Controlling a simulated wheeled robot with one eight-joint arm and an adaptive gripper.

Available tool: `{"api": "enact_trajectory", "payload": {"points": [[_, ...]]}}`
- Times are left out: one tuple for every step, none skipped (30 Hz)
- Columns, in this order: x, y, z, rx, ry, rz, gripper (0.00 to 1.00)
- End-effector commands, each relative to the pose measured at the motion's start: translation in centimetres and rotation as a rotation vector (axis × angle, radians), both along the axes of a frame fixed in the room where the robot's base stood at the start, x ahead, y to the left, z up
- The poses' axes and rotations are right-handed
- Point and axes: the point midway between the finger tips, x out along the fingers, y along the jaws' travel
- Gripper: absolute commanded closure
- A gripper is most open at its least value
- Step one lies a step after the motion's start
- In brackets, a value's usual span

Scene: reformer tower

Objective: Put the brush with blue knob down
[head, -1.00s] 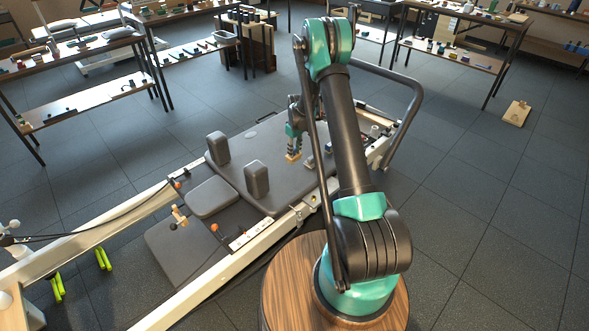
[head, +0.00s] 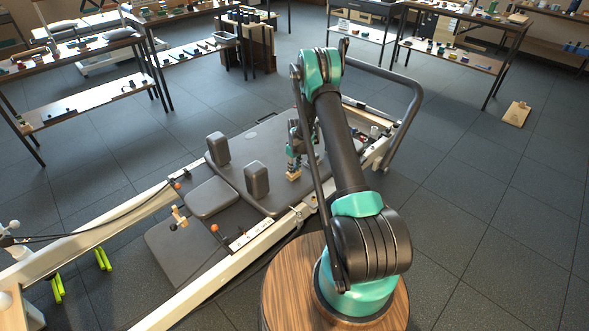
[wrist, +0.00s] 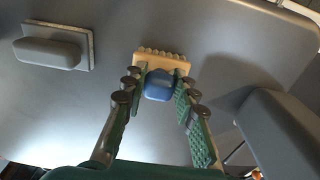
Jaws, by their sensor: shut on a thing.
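The brush with the blue knob (wrist: 159,85) has a pale wooden block with a row of bristles along one edge. In the wrist view it lies between the fingertips of my gripper (wrist: 160,92), which is shut on the knob. In the head view the brush (head: 293,175) shows as a small tan block under my gripper (head: 293,163), over the grey reformer carriage (head: 262,150). The carriage also fills the background of the wrist view (wrist: 110,25). I cannot tell whether the brush touches the surface.
A grey block with a pale-edged base (wrist: 50,50) lies on the carriage, apart from the brush. An upright shoulder pad (wrist: 285,135) stands at the right of the wrist view. Two pads (head: 218,148) (head: 257,178) stand left of my gripper in the head view. Bare carriage surrounds the brush.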

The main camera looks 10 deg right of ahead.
Motion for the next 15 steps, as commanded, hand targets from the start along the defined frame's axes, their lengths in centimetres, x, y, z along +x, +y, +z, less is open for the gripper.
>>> {"api": "enact_trajectory", "payload": {"points": [[0.00,0.00,-0.03,0.000,0.000,0.000,1.00],[0.00,0.00,-0.08,0.000,0.000,0.000,1.00],[0.00,0.00,-0.19,0.000,0.000,0.000,1.00],[0.01,0.00,-0.27,0.000,0.000,0.000,1.00],[0.01,0.00,-0.30,0.000,0.000,0.000,0.71],[0.01,0.00,-0.27,0.000,0.000,0.000,0.66],[0.01,0.00,-0.27,0.000,0.000,0.000,0.62],[0.01,0.00,-0.26,0.000,0.000,0.000,0.59],[0.01,0.00,-0.26,0.000,0.000,0.000,0.54],[0.01,0.00,-0.26,0.000,0.000,0.000,0.52],[0.01,0.00,-0.26,0.000,0.000,0.000,0.52],[0.01,0.00,-0.26,0.000,0.000,0.000,0.52],[0.01,0.00,-0.26,0.000,0.000,0.000,0.52],[0.01,0.00,-0.26,0.000,0.000,0.000,0.52],[0.01,0.00,-0.25,0.000,0.000,0.000,0.52]]}}
